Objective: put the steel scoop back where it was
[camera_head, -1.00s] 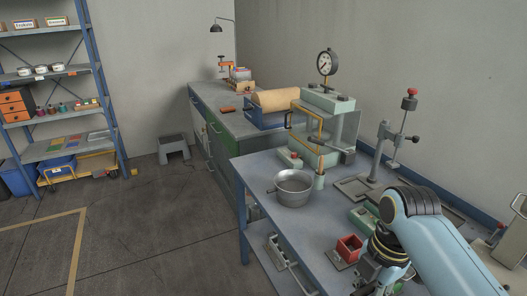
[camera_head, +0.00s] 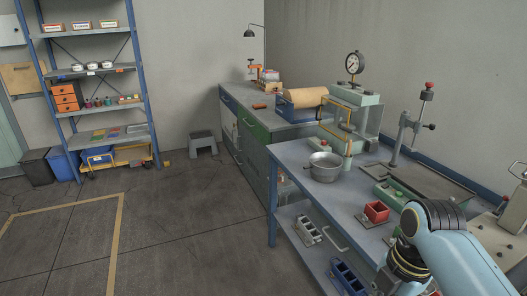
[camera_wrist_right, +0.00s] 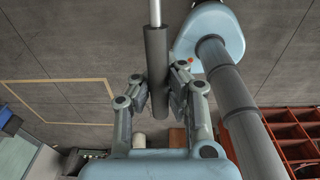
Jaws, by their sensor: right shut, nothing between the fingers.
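My right gripper (camera_wrist_right: 157,88) shows in the right wrist view with its fingers shut. A dark grey cylinder with a paler rod (camera_wrist_right: 155,10) at its top shows in line with the fingers; I cannot tell what it is. I cannot make out a steel scoop for certain in either view. In the head view my right arm comes in at the lower right, over the near part of the bench (camera_head: 296,152), and its fingertips are out of the picture. My left gripper is in neither view.
A metal pot (camera_head: 325,170) and a small red box (camera_head: 377,211) stand on the bench. Behind are a green press with a dial gauge (camera_head: 355,62) and a stand with a red knob (camera_head: 428,87). A shelf rack (camera_head: 104,70) stands left. Open floor (camera_head: 190,230) lies between.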

